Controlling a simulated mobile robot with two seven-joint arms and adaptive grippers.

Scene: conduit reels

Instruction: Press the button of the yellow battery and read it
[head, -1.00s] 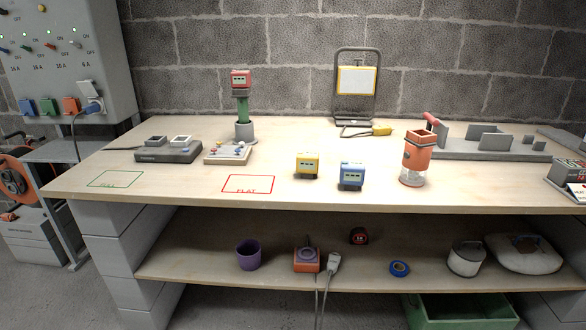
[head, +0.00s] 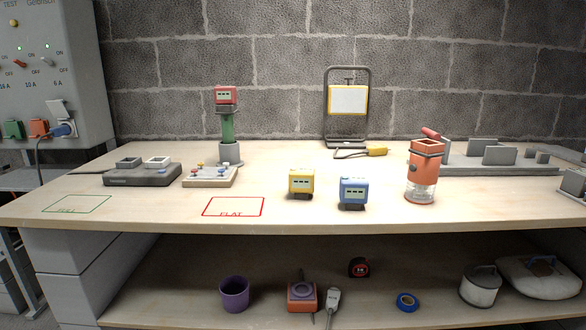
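The yellow battery (head: 301,183) stands on the workbench (head: 330,220), near the middle of its front half. Its face shows a dark display strip, too small to read. A blue battery (head: 353,193) stands just right of it, slightly closer to the front edge. A red battery (head: 226,95) sits on top of a green upright tool (head: 227,127) further back left. Neither of my grippers shows in the head view.
A green outlined area (head: 77,204) and a red one marked FLAT (head: 233,207) lie on the bench's left front. A charger (head: 143,174), an orange lantern-like device (head: 423,173) and a work lamp (head: 348,100) stand around. The lower shelf holds a purple cup (head: 234,294).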

